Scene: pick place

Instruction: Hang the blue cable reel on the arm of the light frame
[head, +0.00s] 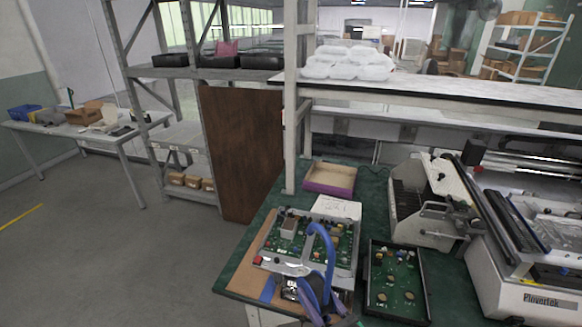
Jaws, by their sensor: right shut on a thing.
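The blue cable reel (330,251) shows as a thick blue curved band standing up over the near part of the green-topped bench. My right gripper (316,297) is low in the head view, at the lower part of the band, and is shut on it. The gripper's fingers and the lower part of the reel overlap, so the exact grip is hard to see. A light grey frame (283,267) lies around a green circuit board, directly behind and beside the reel. I cannot tell whether the reel touches it, or which part is its arm. My left gripper is not in view.
A black tray with a green board (395,282) lies right of the reel. A purple-edged box (329,179) and a white paper (336,209) lie behind. Grey-white machines (430,205) fill the right side. A brown panel (241,150) and shelf stand left; open floor lies farther left.

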